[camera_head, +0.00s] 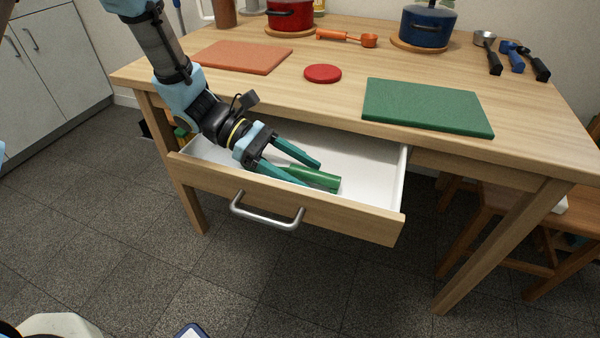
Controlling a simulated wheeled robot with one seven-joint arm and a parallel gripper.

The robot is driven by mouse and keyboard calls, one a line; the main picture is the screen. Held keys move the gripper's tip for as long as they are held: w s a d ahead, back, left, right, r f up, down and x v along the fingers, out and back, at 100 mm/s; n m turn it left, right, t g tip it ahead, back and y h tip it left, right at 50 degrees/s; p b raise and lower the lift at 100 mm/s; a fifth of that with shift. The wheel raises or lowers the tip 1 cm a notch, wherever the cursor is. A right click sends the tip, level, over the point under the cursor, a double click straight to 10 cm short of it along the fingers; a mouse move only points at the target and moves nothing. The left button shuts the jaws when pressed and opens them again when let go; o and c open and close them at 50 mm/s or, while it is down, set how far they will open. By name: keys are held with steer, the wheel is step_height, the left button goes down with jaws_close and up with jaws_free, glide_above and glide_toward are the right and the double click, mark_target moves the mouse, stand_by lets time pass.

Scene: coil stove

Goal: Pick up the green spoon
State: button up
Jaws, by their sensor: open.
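A green handle-like object (318,178), likely the green spoon, lies in the open drawer (370,170) under the table. One end of it shows; its other end is hidden behind my gripper's lower finger. My gripper (311,174) reaches into the drawer from the left with its two teal fingers apart. The green object lies between or just beneath the fingertips; I cannot tell whether they touch it.
The drawer front (290,200) with its metal handle (266,212) stands before my gripper. On the wooden table (330,98) above are an orange board (242,57), a red disc (322,73), a green board (427,106) and an orange scoop (346,39). Pots stand at the back.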

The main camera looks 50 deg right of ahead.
steer(key=shift+c, duration=0.3)
jaws_close()
stand_by(0.4)
